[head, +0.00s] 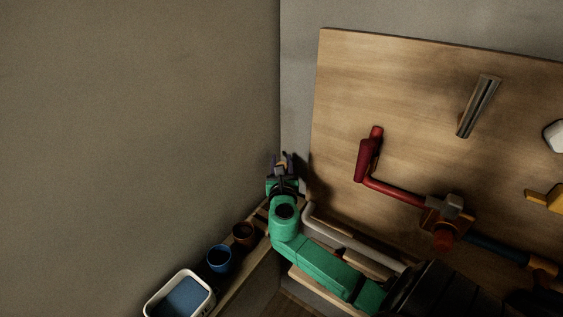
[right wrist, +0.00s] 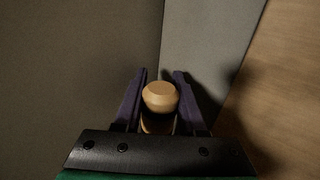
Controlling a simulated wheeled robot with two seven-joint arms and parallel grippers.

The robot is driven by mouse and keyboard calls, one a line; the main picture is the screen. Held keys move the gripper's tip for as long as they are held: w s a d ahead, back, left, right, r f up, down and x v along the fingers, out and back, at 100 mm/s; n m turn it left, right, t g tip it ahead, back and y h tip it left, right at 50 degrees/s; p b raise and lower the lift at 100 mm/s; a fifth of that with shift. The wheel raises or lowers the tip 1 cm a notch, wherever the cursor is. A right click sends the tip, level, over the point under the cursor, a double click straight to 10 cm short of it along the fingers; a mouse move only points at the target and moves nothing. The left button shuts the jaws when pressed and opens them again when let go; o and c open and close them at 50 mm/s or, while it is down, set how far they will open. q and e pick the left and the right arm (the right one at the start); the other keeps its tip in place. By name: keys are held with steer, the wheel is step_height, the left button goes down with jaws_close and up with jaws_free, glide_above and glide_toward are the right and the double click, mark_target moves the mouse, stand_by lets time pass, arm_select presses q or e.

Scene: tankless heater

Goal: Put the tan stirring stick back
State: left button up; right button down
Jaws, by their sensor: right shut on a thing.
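The tan stirring stick (right wrist: 160,96) shows in the right wrist view as a rounded tan end between the two purple fingers. My right gripper (right wrist: 157,100) is shut on it. In the head view my right gripper (head: 283,163) is at the end of my green arm, in front of the wall corner, left of the wooden board. Only a small bit of the stick shows there, and its lower part is hidden. A brown cup (head: 243,233) and a blue cup (head: 219,258) stand on the ledge below and to the left of the gripper. My left gripper is not in view.
A white tray with a blue inside (head: 150,304) stands at the ledge's near end. The wooden board (head: 420,90) on the right carries a red handle (head: 368,157), pipes and a metal bracket (head: 479,106). A pale curved pipe (head: 345,240) runs beside my arm. The left wall is bare.

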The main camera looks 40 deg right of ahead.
steer(key=shift+f, duration=0.35)
steer(key=shift+c, duration=2)
jaws_free()
steer(key=b+v, duration=0.2)
steer(key=v, duration=1.2)
steer(key=shift+s+a+b, duration=0.2)
steer(key=shift+s+b, duration=0.1)
steer(key=shift+b, duration=0.05)
